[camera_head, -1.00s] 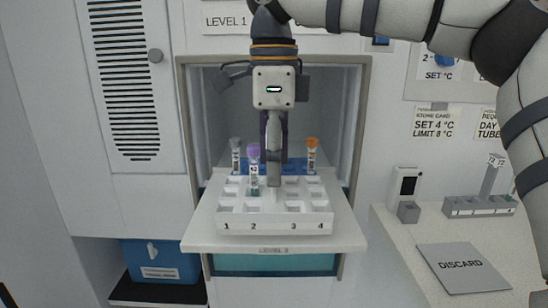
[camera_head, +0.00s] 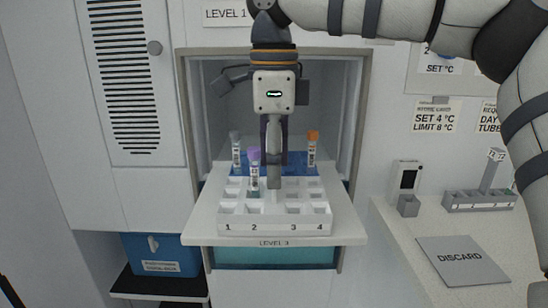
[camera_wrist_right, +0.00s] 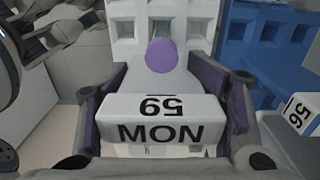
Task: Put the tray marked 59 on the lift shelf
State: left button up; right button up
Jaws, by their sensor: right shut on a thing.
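The white tray (camera_head: 275,228), numbered 1 to 4 along its front, is over the lift shelf (camera_head: 200,226) labelled LEVEL 3. Its handle label (camera_wrist_right: 160,118) reads 59 MON in the right wrist view. My right gripper (camera_head: 274,180) is shut on this handle from above, with a finger on each side. A purple-capped tube (camera_head: 254,168) stands in the tray's left part; its cap also shows in the right wrist view (camera_wrist_right: 161,55). I cannot tell whether the tray touches the shelf. My left gripper is not in view.
A blue tray (camera_head: 294,158) is behind the white one, with a grey-capped tube (camera_head: 236,150) and an orange-capped tube (camera_head: 312,150). Lift walls (camera_head: 356,130) flank the opening. A counter at right holds a DISCARD mat (camera_head: 462,260) and a small grey rack (camera_head: 478,201).

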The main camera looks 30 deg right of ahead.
jog(key=o, duration=1.5)
jog(key=shift+c, duration=0.2)
notch_tip(320, 180, up, 12)
jog(key=shift+f, duration=0.15)
jog(key=shift+r, duration=0.25)
